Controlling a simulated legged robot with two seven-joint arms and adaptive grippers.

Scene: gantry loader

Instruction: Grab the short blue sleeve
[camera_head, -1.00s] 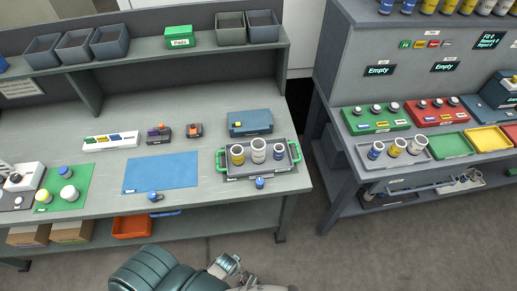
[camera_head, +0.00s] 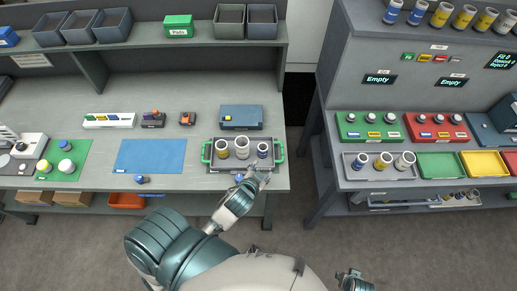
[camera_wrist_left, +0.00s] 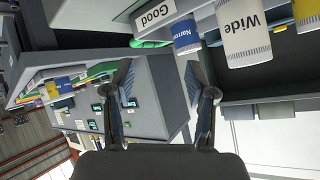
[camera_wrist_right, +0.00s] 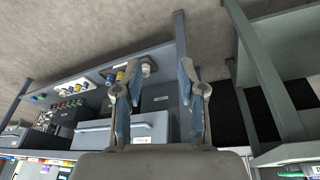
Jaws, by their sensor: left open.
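A blue-banded sleeve (camera_head: 263,150) stands at the right end of a grey tray (camera_head: 213,167) with green handles. A white sleeve (camera_head: 242,147) and a yellow one (camera_head: 222,149) stand left of it. In the left wrist view the blue sleeve (camera_wrist_left: 186,37) reads "Narrow", beside the white "Wide" sleeve (camera_wrist_left: 246,38). My left gripper (camera_head: 258,177) is at the tray's front edge, near the blue sleeve but apart from it. Its fingers (camera_wrist_left: 161,82) are open and empty. My right gripper (camera_head: 354,279) is low in front of the benches; its fingers (camera_wrist_right: 160,82) are apart and empty.
Green (camera_head: 348,124) and red (camera_head: 430,139) holders stand behind. A blue mat (camera_head: 150,156) lies left of the near tray. A floor gap separates the benches.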

